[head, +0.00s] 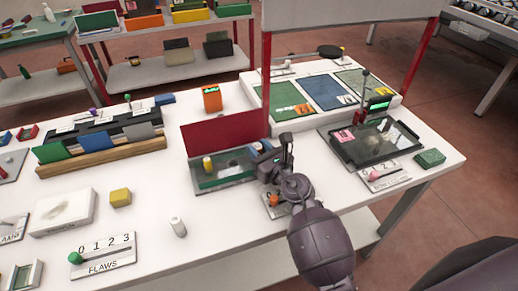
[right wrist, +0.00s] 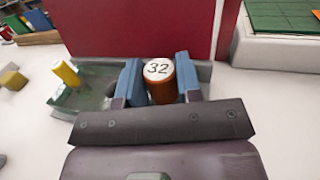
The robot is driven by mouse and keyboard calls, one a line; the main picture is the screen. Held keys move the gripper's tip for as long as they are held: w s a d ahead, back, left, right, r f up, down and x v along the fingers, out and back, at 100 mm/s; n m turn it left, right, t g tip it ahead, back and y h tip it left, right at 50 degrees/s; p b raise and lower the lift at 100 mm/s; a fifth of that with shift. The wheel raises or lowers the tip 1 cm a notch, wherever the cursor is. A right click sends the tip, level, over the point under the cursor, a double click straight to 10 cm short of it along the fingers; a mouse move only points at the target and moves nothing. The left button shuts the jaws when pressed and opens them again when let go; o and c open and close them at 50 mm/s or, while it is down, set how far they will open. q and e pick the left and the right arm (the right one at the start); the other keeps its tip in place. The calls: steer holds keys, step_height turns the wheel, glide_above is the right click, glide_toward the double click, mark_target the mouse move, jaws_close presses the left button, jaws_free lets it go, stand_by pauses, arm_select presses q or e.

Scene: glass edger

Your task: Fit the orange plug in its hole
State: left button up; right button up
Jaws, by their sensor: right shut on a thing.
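In the right wrist view an orange plug (right wrist: 161,90), with a white top marked 32, stands between the two blue fingers of my right gripper (right wrist: 161,82), which is shut on it. In the head view my right gripper (head: 268,158) is at the right end of a low glass-and-metal fixture (head: 222,182) in front of a red panel (head: 225,132); the plug cannot be made out there. My left gripper is out of view.
A small plate with an orange knob (head: 272,200) lies under my right wrist. A dark-framed glass tray (head: 375,142) is to the right. A white cylinder (head: 178,227) and a yellow block (head: 120,198) stand left. The white table (head: 230,240) is clear in front.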

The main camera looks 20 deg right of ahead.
steer(key=o, duration=1)
steer(key=shift+o, duration=0.2)
steer(key=shift+r, duration=0.15)
steer(key=v, duration=1.2)
